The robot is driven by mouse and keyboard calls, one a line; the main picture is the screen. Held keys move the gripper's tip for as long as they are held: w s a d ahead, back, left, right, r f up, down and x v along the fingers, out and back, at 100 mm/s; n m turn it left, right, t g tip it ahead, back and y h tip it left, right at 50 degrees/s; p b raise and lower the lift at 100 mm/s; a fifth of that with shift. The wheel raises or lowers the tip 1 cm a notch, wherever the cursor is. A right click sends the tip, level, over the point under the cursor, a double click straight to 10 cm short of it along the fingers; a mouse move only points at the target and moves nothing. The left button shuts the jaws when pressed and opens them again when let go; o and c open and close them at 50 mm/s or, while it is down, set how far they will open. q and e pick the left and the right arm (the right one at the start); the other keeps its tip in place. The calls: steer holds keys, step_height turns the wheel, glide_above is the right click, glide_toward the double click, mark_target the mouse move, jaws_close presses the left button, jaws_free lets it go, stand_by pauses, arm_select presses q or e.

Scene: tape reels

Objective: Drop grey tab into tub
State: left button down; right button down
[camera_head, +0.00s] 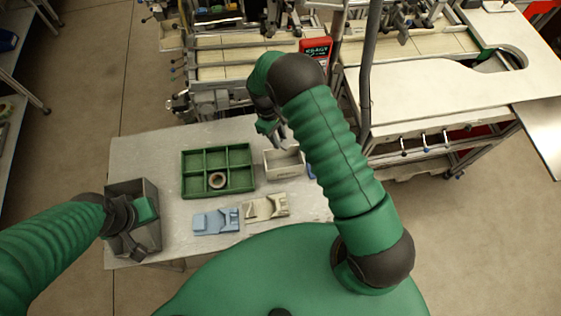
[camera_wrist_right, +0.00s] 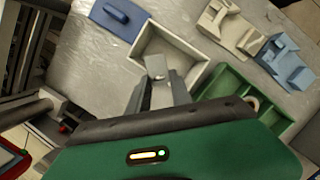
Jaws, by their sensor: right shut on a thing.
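The light cream tub (camera_head: 283,172) stands on the table to the right of the green divided tray. It also shows in the right wrist view (camera_wrist_right: 196,75), open side up. My right gripper (camera_head: 278,139) is at the tub's far left edge in the head view. In the right wrist view my right gripper (camera_wrist_right: 159,92) is shut on a small grey tab (camera_wrist_right: 156,66), which shows against the tub's opening. My left gripper (camera_head: 135,228) is over the dark grey bin at the table's left; its jaws are too unclear to read.
The green divided tray (camera_head: 217,193) has a tape reel (camera_head: 217,180) in one compartment. A blue holder (camera_head: 216,221) and a cream holder (camera_head: 266,207) lie in front. A blue slotted piece (camera_wrist_right: 117,18) lies beside the tub. The dark grey bin (camera_head: 151,188) stands at left.

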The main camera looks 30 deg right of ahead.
steer(key=c, duration=1.5)
jaws_free()
steer(key=shift+s+r, duration=0.15)
steer(key=shift+s, duration=0.05)
steer(key=shift+o, duration=1.3)
steer(key=shift+s+r, duration=0.15)
steer(key=shift+s, duration=0.1)
steer(key=shift+o, duration=0.8)
steer(key=shift+s, duration=0.15)
steer(key=shift+d, duration=0.2)
steer(key=shift+w+d, duration=0.2)
steer(key=shift+w, duration=0.2)
arm_select(q)
steer(key=f+b, duration=0.3)
steer(key=s+f+b, duration=0.1)
steer(key=shift+d+f+b, duration=0.2)
steer(key=shift+d+b, duration=0.05)
steer(key=shift+b, duration=0.1)
arm_select(e)
steer(key=v, duration=1.6)
steer(key=shift+r, duration=0.25)
